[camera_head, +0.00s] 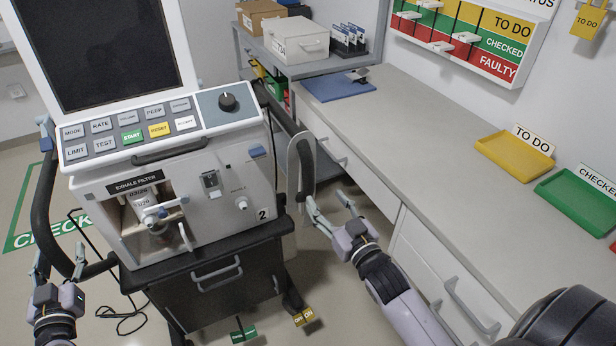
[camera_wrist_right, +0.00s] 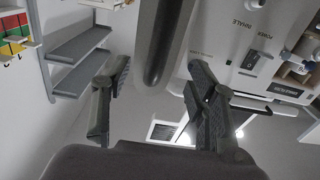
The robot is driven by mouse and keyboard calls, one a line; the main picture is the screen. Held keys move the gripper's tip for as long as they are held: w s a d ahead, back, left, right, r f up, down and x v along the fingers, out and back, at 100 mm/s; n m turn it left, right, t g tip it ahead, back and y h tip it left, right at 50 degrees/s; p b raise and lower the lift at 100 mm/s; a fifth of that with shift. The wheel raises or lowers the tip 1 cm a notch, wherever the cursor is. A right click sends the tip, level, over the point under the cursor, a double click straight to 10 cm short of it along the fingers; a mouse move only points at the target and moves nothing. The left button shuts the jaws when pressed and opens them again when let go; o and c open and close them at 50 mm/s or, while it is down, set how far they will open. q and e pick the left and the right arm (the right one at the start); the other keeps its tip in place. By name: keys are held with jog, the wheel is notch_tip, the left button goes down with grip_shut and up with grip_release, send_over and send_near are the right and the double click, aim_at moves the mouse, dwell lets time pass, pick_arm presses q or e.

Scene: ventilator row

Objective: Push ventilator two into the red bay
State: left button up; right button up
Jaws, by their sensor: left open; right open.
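Ventilator two (camera_head: 190,190), a white unit with a "2" label and a dark screen, stands on a dark cart with a drawer. A dark push handle (camera_head: 43,205) curves along its left side, and another grey-and-dark handle (camera_head: 306,165) stands at its right. My left gripper (camera_head: 58,270) is open beside the lower left handle; I cannot tell if they touch. My right gripper (camera_head: 329,205) is open just below the right handle. In the right wrist view, a dark bar (camera_wrist_right: 163,40) lies between the open fingers (camera_wrist_right: 158,78), not gripped. The red bay is not in view.
A green-outlined floor bay marked "CHECK..." (camera_head: 17,240) lies at left. A long counter (camera_head: 430,125) with drawers runs along the right, close to my right arm. Yellow (camera_head: 303,317) and green (camera_head: 243,333) tabs show low on the cart. A shelf (camera_head: 310,66) stands behind.

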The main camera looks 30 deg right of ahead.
aim_at(311, 181)
jog(key=shift+w, duration=5.45)
pick_arm(q)
jog(key=shift+c, duration=0.4)
pick_arm(e)
jog(key=shift+c, duration=0.4)
pick_arm(q)
grip_shut()
pick_arm(e)
jog(key=shift+f, duration=0.1)
grip_shut()
